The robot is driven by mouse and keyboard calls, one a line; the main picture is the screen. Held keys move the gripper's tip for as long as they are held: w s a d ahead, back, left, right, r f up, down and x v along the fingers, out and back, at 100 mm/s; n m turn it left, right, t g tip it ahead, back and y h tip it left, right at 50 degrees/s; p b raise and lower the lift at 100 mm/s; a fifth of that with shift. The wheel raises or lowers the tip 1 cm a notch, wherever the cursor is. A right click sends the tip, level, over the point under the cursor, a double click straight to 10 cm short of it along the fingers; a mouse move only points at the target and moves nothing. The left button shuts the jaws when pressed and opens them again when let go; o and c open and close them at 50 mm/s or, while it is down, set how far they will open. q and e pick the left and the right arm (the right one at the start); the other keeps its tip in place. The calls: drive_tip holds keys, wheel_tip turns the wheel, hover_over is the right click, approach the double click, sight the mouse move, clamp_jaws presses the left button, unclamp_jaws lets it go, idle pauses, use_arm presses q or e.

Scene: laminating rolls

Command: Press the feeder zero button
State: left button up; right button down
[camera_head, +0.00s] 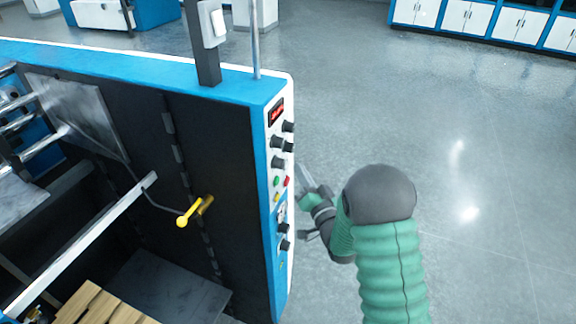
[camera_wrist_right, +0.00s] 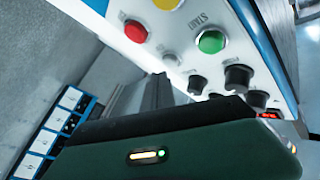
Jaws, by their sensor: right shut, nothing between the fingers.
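The control panel (camera_head: 279,180) is a white strip on the blue end of the machine. In the head view it carries a red display, several black knobs, a green button (camera_head: 277,181), a red button (camera_head: 286,181) and a yellow button. The wrist view shows the red button (camera_wrist_right: 136,31), the yellow button (camera_wrist_right: 168,4) and the green button (camera_wrist_right: 211,41), marked START. I cannot tell which control is the feeder zero button. My right gripper (camera_head: 304,178) is shut and empty, just right of the panel by the buttons; contact is unclear. My left gripper is out of view.
The machine's dark inner wall has a yellow-handled lever (camera_head: 190,214), and wooden slats (camera_head: 95,305) lie below it. A grey post (camera_head: 205,50) rises from the machine's top. Open grey floor lies to the right, with white cabinets (camera_head: 465,17) far back.

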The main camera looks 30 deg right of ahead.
drive_tip(key=shift+w+a+r, duration=0.1)
drive_tip(key=shift+w+a, duration=0.2)
drive_tip(key=shift+a, duration=0.05)
drive_tip(key=shift+w+a+b, duration=0.25)
drive_tip(key=shift+w+b, duration=0.05)
drive_tip(key=shift+b, duration=0.05)
idle(0.9)
idle(0.3)
drive_tip(key=shift+s+d, duration=0.5)
drive_tip(key=shift+s, duration=0.1)
drive_tip(key=s+d+b, duration=0.1)
drive_tip(key=s+d, duration=0.2)
drive_tip(key=s, duration=0.1)
drive_tip(key=shift+d, duration=0.2)
